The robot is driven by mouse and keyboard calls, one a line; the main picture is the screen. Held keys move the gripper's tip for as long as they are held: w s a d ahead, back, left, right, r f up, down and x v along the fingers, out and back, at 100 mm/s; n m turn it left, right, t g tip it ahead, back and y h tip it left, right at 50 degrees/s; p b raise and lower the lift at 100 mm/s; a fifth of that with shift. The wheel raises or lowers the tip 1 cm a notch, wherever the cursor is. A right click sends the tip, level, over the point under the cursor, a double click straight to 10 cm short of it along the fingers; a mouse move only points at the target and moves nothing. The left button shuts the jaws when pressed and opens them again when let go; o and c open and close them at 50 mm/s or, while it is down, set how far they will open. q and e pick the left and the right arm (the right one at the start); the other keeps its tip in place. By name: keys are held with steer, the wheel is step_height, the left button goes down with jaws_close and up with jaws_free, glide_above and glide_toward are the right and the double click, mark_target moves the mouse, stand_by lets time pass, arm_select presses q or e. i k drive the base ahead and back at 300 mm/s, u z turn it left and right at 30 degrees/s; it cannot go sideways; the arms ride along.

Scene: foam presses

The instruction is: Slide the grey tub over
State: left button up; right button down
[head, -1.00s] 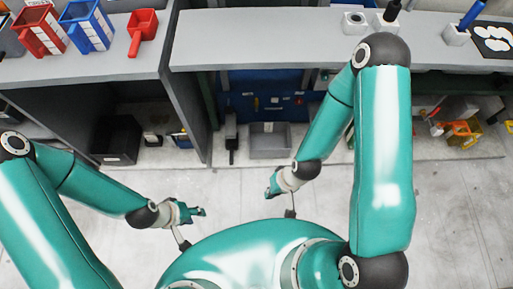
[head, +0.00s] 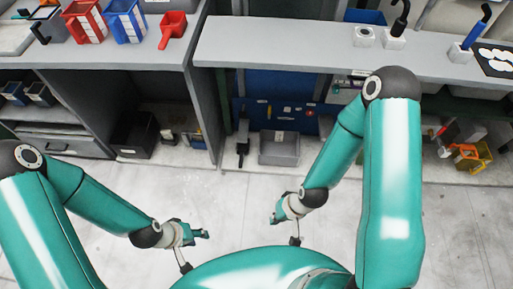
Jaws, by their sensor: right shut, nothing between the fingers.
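The grey tub (head: 279,148) stands on the low ledge beneath the benches, in front of the blue back panel. It has a pale label on its front side. My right gripper (head: 275,217) is in front of and below the tub in the picture, apart from it, shut and empty. My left gripper (head: 204,234) is further left, over the floor and away from the tub. Its fingers are too small to tell whether they are open.
A dark upright tool (head: 243,140) stands just left of the tub. A black bin (head: 135,134) is further left on the ledge. An orange container (head: 472,156) is at the right. The grey bench top (head: 290,45) overhangs the tub. The pale floor (head: 250,190) before the ledge is clear.

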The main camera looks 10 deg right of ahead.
mark_target(281, 149)
steer(key=u, duration=0.05)
steer(key=i, duration=0.9)
steer(key=z, duration=0.05)
